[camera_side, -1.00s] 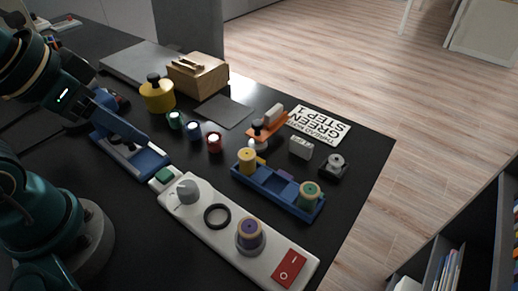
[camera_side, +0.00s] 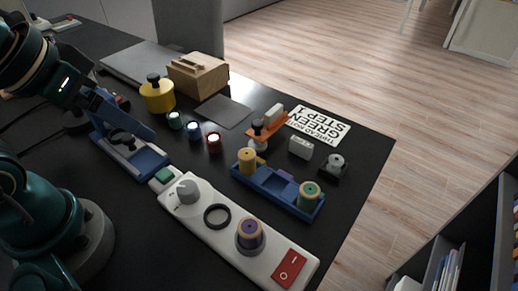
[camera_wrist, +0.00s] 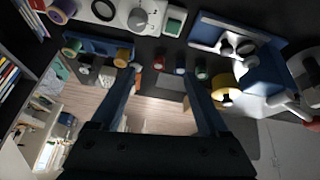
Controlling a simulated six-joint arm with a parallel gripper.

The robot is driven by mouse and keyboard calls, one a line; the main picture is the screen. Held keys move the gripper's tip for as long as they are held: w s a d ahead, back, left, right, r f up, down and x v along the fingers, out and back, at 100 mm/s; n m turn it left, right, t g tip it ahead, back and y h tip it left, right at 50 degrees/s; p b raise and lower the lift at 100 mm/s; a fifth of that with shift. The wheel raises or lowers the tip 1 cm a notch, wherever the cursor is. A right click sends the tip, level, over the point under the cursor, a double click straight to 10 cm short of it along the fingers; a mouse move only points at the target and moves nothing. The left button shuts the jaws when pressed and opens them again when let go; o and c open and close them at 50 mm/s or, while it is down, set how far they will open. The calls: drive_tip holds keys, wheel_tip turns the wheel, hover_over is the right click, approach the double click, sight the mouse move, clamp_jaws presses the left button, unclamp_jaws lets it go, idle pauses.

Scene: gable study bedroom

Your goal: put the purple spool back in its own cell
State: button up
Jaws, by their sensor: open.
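The purple spool (camera_side: 249,233) stands upright on a round grey seat of the white device, near its red switch. It also shows at the upper left edge of the wrist view (camera_wrist: 64,7). The blue tray (camera_side: 264,191) lies just behind the device. It holds a yellow spool (camera_side: 247,160) at one end and a green spool (camera_side: 309,194) at the other. Between them is an empty-looking cell with a purple mark (camera_side: 286,175). My gripper (camera_wrist: 160,72) is open and empty, its fingers spread.
The white device (camera_side: 207,235) carries a grey knob and black ring. Small jars (camera_side: 194,131), a yellow canister (camera_side: 157,95), a wooden box (camera_side: 198,74), an orange-topped tool (camera_side: 266,126) and a lettered card (camera_side: 318,125) stand behind. The table's right edge is close to the tray.

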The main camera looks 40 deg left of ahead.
drive_tip(key=w+d+r+n+g, duration=0.1)
drive_tip(key=w+d+r+n, duration=0.2)
drive_tip(key=w+d, duration=0.1)
drive_tip(key=m+g, duration=0.1)
drive_tip(key=g, duration=0.3)
hover_over(250, 227)
drive_tip(key=w+a, duration=0.2)
drive_tip(key=a, duration=0.1)
wheel_tip(250, 227, down, 7)
drive_tip(key=shift+m+g, duration=0.4)
drive_tip(key=shift+m, duration=0.2)
drive_tip(key=s+d+f, duration=0.2)
drive_tip(key=f, duration=0.1)
drive_tip(key=shift+d+f, duration=0.2)
drive_tip(key=shift+d, duration=0.2)
drive_tip(key=shift+d+f, duration=0.1)
drive_tip(key=shift+f, duration=2.35)
clamp_jaws()
